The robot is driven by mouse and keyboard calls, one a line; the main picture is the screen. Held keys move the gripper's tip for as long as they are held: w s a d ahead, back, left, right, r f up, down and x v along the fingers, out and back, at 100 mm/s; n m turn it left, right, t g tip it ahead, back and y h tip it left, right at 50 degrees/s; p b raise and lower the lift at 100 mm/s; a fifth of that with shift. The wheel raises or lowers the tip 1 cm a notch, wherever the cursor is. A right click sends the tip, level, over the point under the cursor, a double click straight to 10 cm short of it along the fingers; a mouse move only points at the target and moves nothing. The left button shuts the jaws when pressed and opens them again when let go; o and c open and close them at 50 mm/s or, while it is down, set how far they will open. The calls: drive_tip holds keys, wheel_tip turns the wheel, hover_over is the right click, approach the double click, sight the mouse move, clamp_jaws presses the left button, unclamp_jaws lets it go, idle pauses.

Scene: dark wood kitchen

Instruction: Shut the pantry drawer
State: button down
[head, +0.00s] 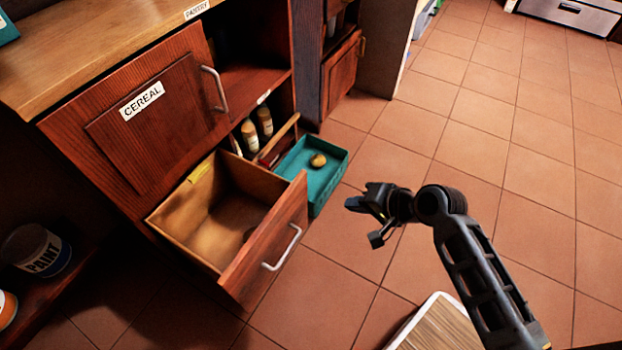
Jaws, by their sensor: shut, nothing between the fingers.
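The wooden drawer (285,215) stands pulled out at the bottom of the cabinet, below the cereal door. Its front has a silver bar handle (281,250) and faces toward the lower right. A small yellow label (201,173) shows near its back edge. Its inside looks mostly empty; a dark shape near the front wall is unclear. My gripper (360,205) is shut and empty, in the air to the right of the drawer front and apart from it. The pantry label (196,10) is on the counter's edge above.
A teal tray (335,165) with a yellowish item (318,160) sticks out beside the drawer's right side. Bottles (250,137) stand on the shelf behind it. The door labelled cereal (150,125) is above the drawer. A paint can (38,250) is at left. Tiled floor (500,130) is free at right.

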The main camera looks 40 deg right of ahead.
drive_tip(key=w+d+r+m+y, duration=0.1)
drive_tip(key=w, duration=0.2)
drive_tip(key=b, duration=0.5)
approach(298, 184)
drive_tip(key=shift+s+f+x, duration=0.15)
drive_tip(key=shift+x, duration=1.5)
drive_tip(key=shift+s+f+x, duration=0.1)
drive_tip(key=shift+f+x, duration=0.05)
drive_tip(key=shift+x, duration=1.5)
drive_tip(key=shift+d, duration=0.15)
drive_tip(key=shift+w, duration=0.45)
drive_tip(key=w+a+b, duration=0.2)
drive_tip(key=w+a, duration=0.2)
drive_tip(key=w, duration=0.8)
drive_tip(key=w+a+b, duration=0.3)
drive_tip(key=w+a, duration=0.1)
drive_tip(key=w, duration=0.8)
drive_tip(key=shift+w+r, duration=0.1)
drive_tip(key=shift+w, duration=0.1)
